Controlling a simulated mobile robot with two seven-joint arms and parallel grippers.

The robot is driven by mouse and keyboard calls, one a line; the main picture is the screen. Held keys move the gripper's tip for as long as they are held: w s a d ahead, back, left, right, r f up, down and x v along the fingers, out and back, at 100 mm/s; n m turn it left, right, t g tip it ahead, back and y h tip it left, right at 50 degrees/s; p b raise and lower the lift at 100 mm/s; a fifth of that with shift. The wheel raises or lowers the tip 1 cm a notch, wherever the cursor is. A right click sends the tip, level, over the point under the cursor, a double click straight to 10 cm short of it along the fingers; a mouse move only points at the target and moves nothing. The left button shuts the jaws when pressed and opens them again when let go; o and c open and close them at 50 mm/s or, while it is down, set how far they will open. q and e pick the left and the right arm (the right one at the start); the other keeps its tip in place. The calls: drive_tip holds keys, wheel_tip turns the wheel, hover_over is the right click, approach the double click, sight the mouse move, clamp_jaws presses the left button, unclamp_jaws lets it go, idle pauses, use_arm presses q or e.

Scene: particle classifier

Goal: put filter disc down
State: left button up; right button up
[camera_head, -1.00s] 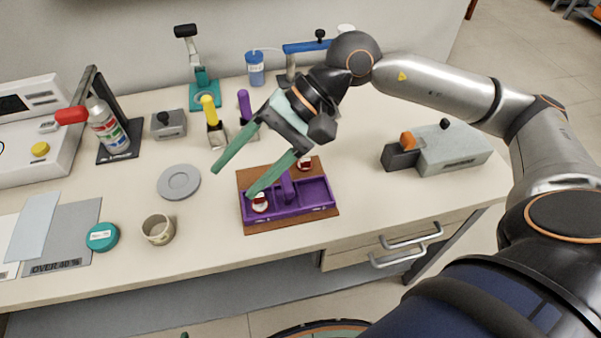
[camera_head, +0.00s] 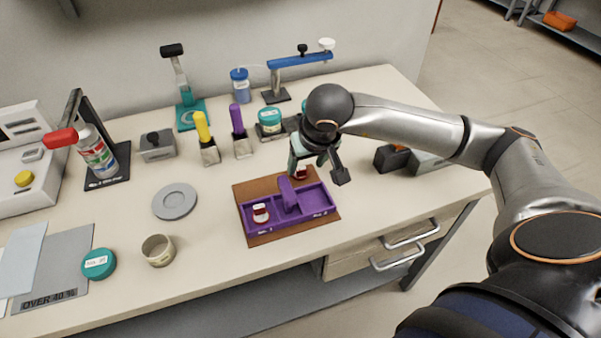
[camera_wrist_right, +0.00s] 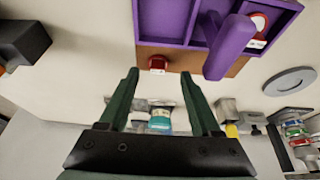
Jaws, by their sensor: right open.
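My right gripper (camera_head: 304,166) is open and points down near the back right of the purple tray (camera_head: 318,211). In the right wrist view its green fingers (camera_wrist_right: 159,75) are apart with nothing gripped. A small red-and-white round piece (camera_wrist_right: 158,64) lies on the brown mat just past the fingertips; it is partly hidden in the head view (camera_head: 302,173). A similar piece (camera_head: 260,212) sits in the tray's left compartment. A grey round disc (camera_head: 175,201) lies flat left of the mat. I cannot tell for sure which is the filter disc. My left gripper is not in view.
Yellow-handled (camera_head: 203,127) and purple-handled (camera_head: 238,120) tools and a teal-lidded jar (camera_head: 269,116) stand behind. A beige cup (camera_head: 158,251) and teal lid (camera_head: 98,263) are front left. A grey box (camera_head: 428,163) is at right.

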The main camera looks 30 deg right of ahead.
sight(302, 171)
drive_tip(key=x, duration=0.5)
drive_tip(key=shift+w+d+f, duration=0.2)
drive_tip(key=shift+w+d, duration=0.05)
drive_tip(key=shift+w, duration=0.3)
clamp_jaws()
